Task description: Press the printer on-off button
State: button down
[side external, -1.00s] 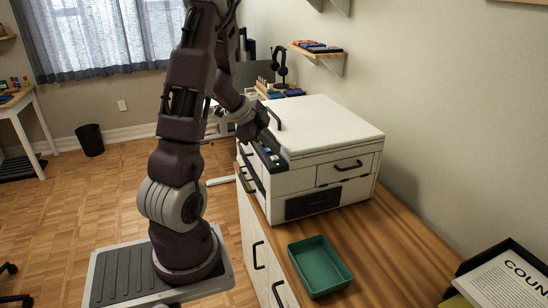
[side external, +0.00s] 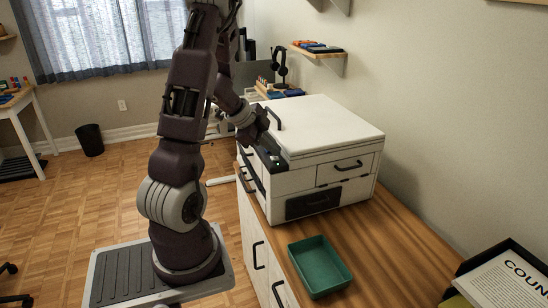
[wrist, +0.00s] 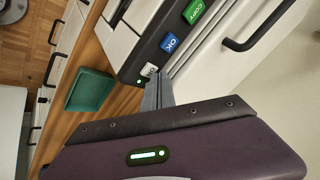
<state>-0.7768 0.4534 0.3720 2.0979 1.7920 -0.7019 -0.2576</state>
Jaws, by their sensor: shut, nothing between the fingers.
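The white printer (side external: 330,125) stands on the wooden desk top, with a dark control panel (side external: 262,157) along its left edge. In the wrist view, the panel has a green COPY button (wrist: 193,11), a blue OK button (wrist: 170,42) and a white button (wrist: 149,70) at the end of the row. A small green light (wrist: 139,82) glows beside the white button. My gripper (wrist: 154,82) is shut and empty, its fingertips at the white button and covering part of it, including its label. I cannot tell whether they touch. In the side view, my gripper (side external: 272,151) is over the panel.
A green tray (side external: 320,268) lies on the desk in front of the printer. A dark paper holder (side external: 505,272) is at the right. A black handle (wrist: 258,30) rises from the printer lid near my gripper. Bare desk lies between tray and holder.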

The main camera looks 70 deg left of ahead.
aim_at(273, 158)
jog(key=shift+f, duration=0.25)
dwell(0.3)
jog(key=shift+r, duration=0.1)
notch_tip(273, 158, up, 7)
jog(key=shift+r, duration=0.15)
dwell(0.8)
